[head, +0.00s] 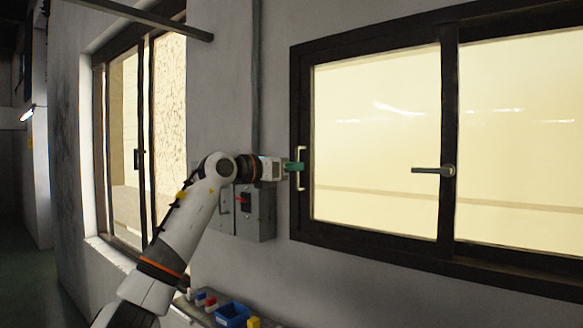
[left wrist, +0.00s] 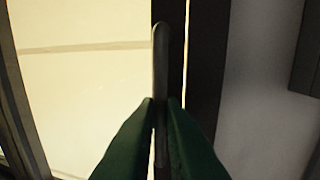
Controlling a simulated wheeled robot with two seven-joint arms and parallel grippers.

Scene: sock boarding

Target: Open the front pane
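The front pane (head: 375,140) is a pale, bright glass panel in a dark frame, in the left half of the wide window. A light upright bar handle (head: 301,155) sits on the frame's left edge. My left gripper (head: 298,166) is at the middle of this handle. In the left wrist view, its green fingers (left wrist: 160,105) close in on both sides of the bar handle (left wrist: 160,50) and appear to touch it. The pane (left wrist: 85,85) also shows there. A lever handle (head: 440,171) is on the middle upright. My right gripper is not in view.
Grey electrical boxes (head: 255,212) hang on the wall just below my left forearm. A blue bin (head: 231,314) and small coloured items stand on a ledge below. Another window (head: 140,140) is in the left wall. A dark bar (head: 150,18) juts out above.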

